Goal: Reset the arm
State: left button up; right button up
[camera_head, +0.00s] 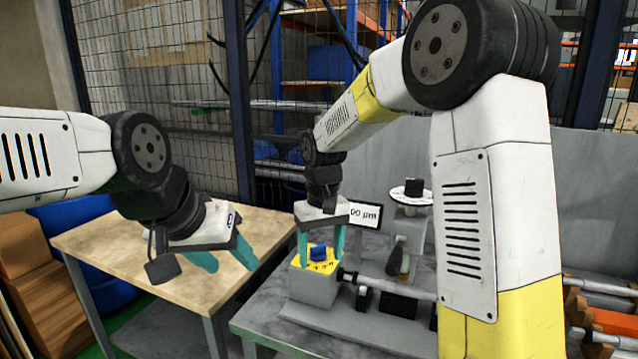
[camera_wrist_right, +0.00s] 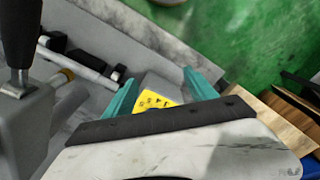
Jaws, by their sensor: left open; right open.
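The plate sits on top of a grey block (camera_head: 312,287) of the grinder. In the right wrist view the yellow plate (camera_wrist_right: 154,101) shows between the open fingers (camera_wrist_right: 162,98); the knob is hidden there. I cannot tell whether the fingers touch the knob.
A display reading "00 µm" (camera_head: 364,214) and a white dial with a black knob (camera_head: 411,192) stand behind my right gripper. A shaft (camera_head: 390,284) runs right from the grey block. The wooden table (camera_head: 105,236) looks bare. A mesh fence stands behind.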

jog(key=s+d+r+m+t+y, duration=0.1)
jog(key=s+d+r+m+t, duration=0.1)
jog(key=s+d+r, duration=0.3)
jog(key=s+d+r+m+t+y, duration=0.1)
jog(key=s+d+r+t, duration=0.3)
jog(key=s, duration=0.9)
jog(key=d+r, duration=0.2)
jog(key=d, duration=0.2)
jog(key=shift+s+d+m, duration=0.25)
jog(key=shift+d+m, duration=0.1)
jog(key=shift+m, duration=0.05)
dwell(1.0)
